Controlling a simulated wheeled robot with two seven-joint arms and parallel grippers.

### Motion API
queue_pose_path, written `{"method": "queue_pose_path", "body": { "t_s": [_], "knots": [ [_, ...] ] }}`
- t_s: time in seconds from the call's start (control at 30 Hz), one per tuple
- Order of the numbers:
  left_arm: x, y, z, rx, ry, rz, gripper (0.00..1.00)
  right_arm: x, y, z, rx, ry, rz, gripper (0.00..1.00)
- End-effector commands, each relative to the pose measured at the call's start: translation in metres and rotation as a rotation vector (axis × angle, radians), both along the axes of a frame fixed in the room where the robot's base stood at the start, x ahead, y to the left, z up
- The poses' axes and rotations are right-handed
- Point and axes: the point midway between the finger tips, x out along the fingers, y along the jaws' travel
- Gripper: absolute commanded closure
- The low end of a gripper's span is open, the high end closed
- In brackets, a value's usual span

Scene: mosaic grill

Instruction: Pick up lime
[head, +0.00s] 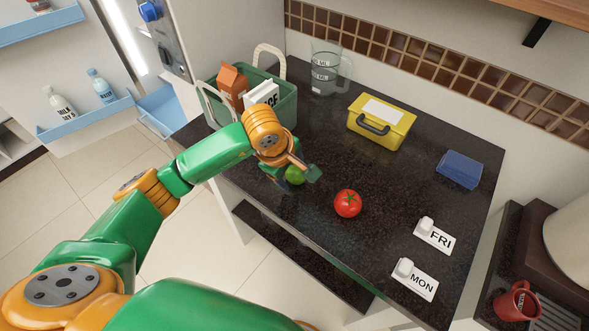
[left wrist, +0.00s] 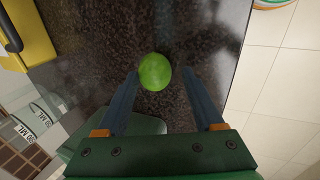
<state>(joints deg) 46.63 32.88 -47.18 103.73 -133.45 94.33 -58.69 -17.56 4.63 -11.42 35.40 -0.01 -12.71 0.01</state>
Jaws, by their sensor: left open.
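The lime (head: 296,175) is a round green fruit on the dark speckled counter (head: 330,235), left of the tomato. My left gripper (head: 290,177) is at the lime, pointing down at it and partly hiding it in the head view. In the left wrist view the lime (left wrist: 155,72) lies near the tips of the two open fingers (left wrist: 158,78), roughly centred between them. The fingers are spread wider than the lime, with a gap on each side. My right gripper is not in view.
A red tomato (head: 347,203) sits close right of the lime. A green basket (head: 284,103) with cartons stands behind the gripper. A yellow box (head: 399,132), a clear jug (head: 325,72), a blue block (head: 459,169) and FRI (head: 436,238) and MON (head: 417,282) tags are further off.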

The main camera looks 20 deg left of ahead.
Motion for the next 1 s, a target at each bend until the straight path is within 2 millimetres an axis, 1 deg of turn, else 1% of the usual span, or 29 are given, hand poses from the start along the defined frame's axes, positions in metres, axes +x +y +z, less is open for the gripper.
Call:
{"method": "queue_pose_path", "body": {
  "t_s": [0.03,0.1,0.27,0.37,0.4,0.47,0.5,0.73,0.83,0.97,1.0],
  "knots": [
    [-0.001,0.000,-0.007,0.004,0.013,0.001,0.38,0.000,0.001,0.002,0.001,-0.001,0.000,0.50],
    [0.000,0.000,-0.010,0.004,0.010,-0.001,0.38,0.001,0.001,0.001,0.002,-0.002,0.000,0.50],
    [0.000,0.000,-0.011,0.004,0.008,-0.001,0.38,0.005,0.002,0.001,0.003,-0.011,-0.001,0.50],
    [0.000,0.000,-0.011,0.003,0.008,-0.001,0.63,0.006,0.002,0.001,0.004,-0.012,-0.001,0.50],
    [0.000,0.000,-0.011,0.003,0.008,-0.001,0.73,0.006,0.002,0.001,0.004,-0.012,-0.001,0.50],
    [0.000,0.000,-0.011,0.003,0.009,0.000,0.90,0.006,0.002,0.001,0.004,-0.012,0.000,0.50],
    [0.000,0.000,-0.011,0.003,0.009,0.000,1.00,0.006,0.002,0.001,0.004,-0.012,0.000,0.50],
    [0.000,0.000,-0.010,0.001,0.008,0.000,1.00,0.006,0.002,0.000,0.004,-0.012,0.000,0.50],
    [0.001,0.000,-0.005,0.001,0.006,0.001,1.00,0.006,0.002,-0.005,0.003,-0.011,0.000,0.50],
    [0.002,0.000,0.012,0.001,0.000,-0.001,1.00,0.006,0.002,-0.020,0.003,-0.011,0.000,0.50],
    [-0.002,0.000,0.023,0.001,-0.001,-0.003,1.00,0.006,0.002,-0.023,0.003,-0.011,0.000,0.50]
  ]
}}
